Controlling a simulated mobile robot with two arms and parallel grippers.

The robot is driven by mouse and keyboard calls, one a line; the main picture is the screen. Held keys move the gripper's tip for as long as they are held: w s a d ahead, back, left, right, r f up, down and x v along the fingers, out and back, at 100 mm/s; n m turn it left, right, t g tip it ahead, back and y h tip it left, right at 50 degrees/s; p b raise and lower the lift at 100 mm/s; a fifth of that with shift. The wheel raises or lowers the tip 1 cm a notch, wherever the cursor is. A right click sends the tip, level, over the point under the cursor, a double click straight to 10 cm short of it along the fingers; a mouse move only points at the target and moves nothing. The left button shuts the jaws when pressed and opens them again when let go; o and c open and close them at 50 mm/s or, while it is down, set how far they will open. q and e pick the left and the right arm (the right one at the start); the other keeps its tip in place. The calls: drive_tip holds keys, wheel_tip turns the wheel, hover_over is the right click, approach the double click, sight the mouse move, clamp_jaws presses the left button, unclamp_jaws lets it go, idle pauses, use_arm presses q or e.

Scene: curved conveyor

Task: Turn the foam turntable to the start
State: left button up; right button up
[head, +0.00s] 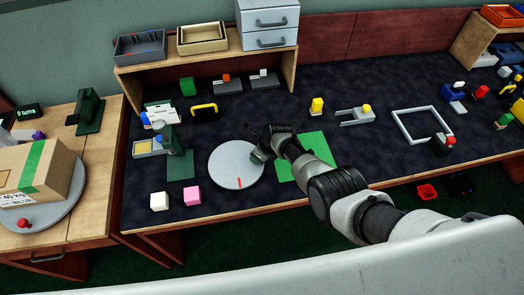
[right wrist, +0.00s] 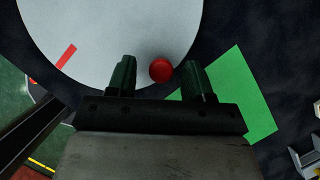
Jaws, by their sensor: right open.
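A pale grey round turntable (head: 222,168) lies flat on the dark work surface. It also shows in the right wrist view (right wrist: 110,35). A short red stripe (head: 239,183) marks its near edge; in the right wrist view the stripe (right wrist: 66,56) is at the left. A round red knob (right wrist: 160,71) stands near the disc's rim. My right gripper (right wrist: 159,64) is open, with one finger on each side of the knob and gaps visible on both sides. In the head view my right gripper (head: 262,152) is over the disc's right edge and hides the knob. My left gripper is not in view.
A green mat (head: 308,148) lies right of the disc. A green stand (head: 178,160) is to its left, with white (head: 160,201) and pink (head: 192,196) blocks in front. Another turntable (head: 60,212) carries a cardboard box (head: 50,175) at far left.

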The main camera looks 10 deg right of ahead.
drive_tip(key=shift+d+r+p, duration=0.1)
drive_tip(key=shift+r+p, duration=0.25)
drive_tip(key=shift+r, duration=0.1)
drive_tip(key=p+v, duration=0.5)
drive_tip(key=v, duration=0.5)
drive_tip(key=shift+s+f, duration=0.1)
